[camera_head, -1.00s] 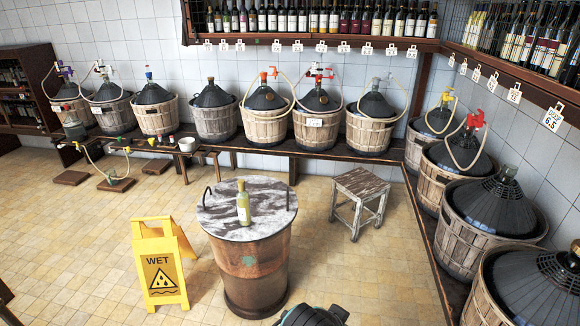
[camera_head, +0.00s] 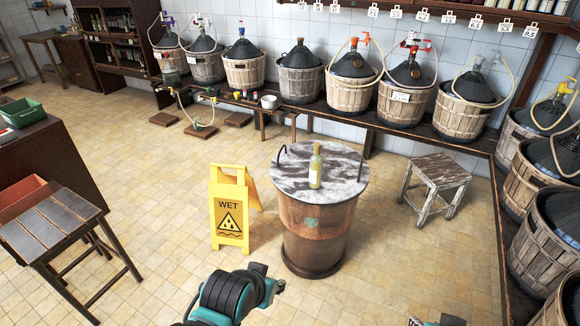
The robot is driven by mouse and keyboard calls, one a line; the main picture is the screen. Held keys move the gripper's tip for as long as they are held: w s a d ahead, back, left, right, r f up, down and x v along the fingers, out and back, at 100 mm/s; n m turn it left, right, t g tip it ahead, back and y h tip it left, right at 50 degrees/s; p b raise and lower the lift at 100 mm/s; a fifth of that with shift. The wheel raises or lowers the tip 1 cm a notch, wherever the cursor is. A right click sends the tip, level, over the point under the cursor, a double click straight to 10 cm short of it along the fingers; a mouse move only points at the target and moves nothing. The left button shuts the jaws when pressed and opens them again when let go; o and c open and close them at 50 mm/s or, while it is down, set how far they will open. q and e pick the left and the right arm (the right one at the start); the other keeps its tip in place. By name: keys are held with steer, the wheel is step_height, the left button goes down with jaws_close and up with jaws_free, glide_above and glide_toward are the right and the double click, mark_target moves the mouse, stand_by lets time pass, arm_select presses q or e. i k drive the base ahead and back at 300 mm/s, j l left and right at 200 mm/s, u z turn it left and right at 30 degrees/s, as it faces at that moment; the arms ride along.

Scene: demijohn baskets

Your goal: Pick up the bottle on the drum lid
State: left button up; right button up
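The bottle (camera_head: 315,167) is pale yellow-green with a light label and a yellowish cap. It stands upright on the round, grey and white mottled drum lid (camera_head: 347,172), near the middle. Black and teal parts of my own arms show at the bottom edge, apart from the drum. I cannot make out gripper fingers there, and nothing touches the bottle.
A yellow wet-floor sign (camera_head: 229,212) stands just left of the drum. A worn wooden stool (camera_head: 437,178) is to its right. A slatted table (camera_head: 58,232) and a dark counter are at left. Basketed demijohns (camera_head: 407,92) line the back and right benches. The tiled floor in front is largely clear.

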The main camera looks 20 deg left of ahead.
mark_target(317, 161)
steer(key=i+j+u, duration=0.1)
steer(key=j, duration=0.2)
steer(key=j+u, duration=0.1)
steer(key=j, duration=0.2)
steer(key=i+l+z, duration=0.1)
steer(key=i+z, duration=0.2)
steer(key=z, duration=0.2)
steer(key=i+z, duration=0.25)
steer(key=z, duration=0.2)
